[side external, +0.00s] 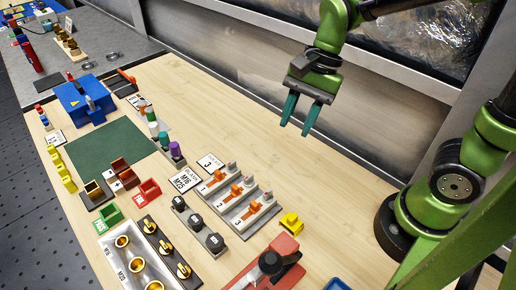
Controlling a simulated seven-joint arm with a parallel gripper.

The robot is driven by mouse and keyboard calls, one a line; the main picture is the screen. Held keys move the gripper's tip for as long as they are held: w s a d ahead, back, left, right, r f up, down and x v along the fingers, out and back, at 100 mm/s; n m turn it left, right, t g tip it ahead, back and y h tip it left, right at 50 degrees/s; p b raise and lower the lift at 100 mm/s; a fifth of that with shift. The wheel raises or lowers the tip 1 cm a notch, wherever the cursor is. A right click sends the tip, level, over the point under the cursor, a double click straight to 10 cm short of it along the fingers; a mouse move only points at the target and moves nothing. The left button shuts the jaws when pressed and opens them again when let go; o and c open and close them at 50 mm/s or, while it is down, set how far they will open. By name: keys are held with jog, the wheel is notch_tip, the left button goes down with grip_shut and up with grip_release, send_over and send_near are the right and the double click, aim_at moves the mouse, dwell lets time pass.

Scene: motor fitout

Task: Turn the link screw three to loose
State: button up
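A grey block (231,187) with several slanted lanes stands right of the table's middle. Its lanes are marked 1, 2 and 3, and each carries an orange piece and a grey knob. The lane marked 3 is nearest the camera, with its orange piece (254,208) and grey knob (268,197). I take this to be link screw three; its turn setting is too small to read. My gripper (300,114) hangs above the table, behind and right of the block. Its two teal fingers point down, are apart and hold nothing.
Black knobs on a plate (198,226) stand left of the block. A yellow piece (291,223) and a red device (268,268) lie to its right and front. A green mat (110,150) lies at left. The table behind the block is clear, up to a metal wall.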

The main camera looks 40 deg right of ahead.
jog(key=m, duration=0.4)
send_near(268, 192)
jog(key=shift+g, duration=0.3)
jog(key=x, duration=0.8)
jog(key=shift+w+f, duration=0.25)
jog(key=shift+f, duration=0.05)
grip_shut()
